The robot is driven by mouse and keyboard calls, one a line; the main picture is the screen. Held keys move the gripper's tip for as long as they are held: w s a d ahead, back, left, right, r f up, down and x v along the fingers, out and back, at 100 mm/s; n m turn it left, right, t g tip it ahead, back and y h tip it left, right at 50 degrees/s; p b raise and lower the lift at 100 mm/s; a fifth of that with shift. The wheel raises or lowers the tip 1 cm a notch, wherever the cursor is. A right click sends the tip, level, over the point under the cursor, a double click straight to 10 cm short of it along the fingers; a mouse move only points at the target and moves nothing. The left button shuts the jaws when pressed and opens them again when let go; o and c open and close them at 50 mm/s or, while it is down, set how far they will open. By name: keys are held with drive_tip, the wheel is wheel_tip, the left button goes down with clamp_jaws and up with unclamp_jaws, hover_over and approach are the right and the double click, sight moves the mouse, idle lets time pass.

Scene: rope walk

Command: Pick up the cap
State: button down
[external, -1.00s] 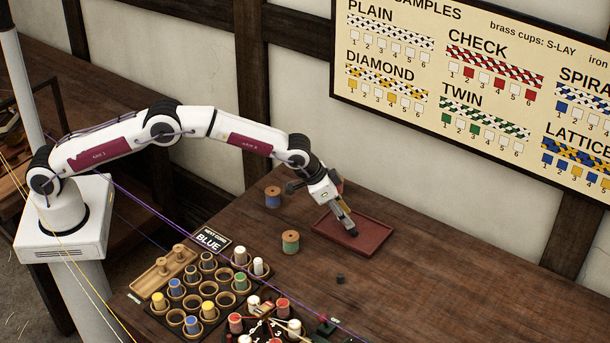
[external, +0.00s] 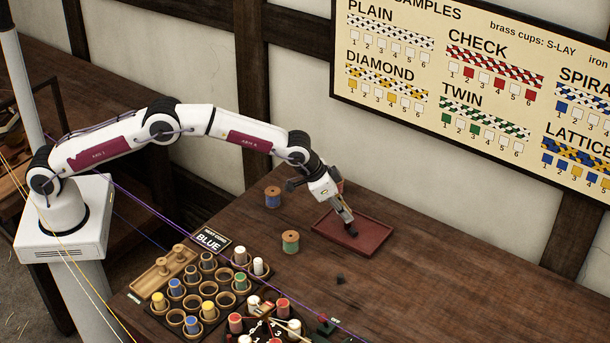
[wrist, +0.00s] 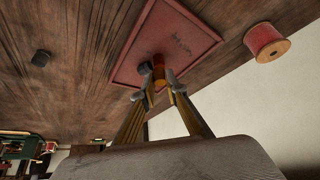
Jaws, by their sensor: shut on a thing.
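My gripper (wrist: 159,82) points down over the red-brown tray (external: 326,221). I cannot tell whether the cap touches the tray.
A red spool (wrist: 265,40) stands beside the tray. A blue spool (external: 272,197) and a green spool (external: 290,242) stand left of it. A small dark piece (external: 340,280) lies on the table in front. A rack of spools and cups (external: 225,299) fills the front left.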

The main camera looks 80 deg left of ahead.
wheel_tip(320, 180, up, 9)
idle(0.5)
drive_tip(key=shift+r, duration=0.15)
idle(0.4)
hover_over(329, 231)
wheel_tip(329, 231, down, 2)
drive_tip(key=shift+f, duration=0.15)
idle(0.6)
drive_tip(key=shift+f, duration=3.15)
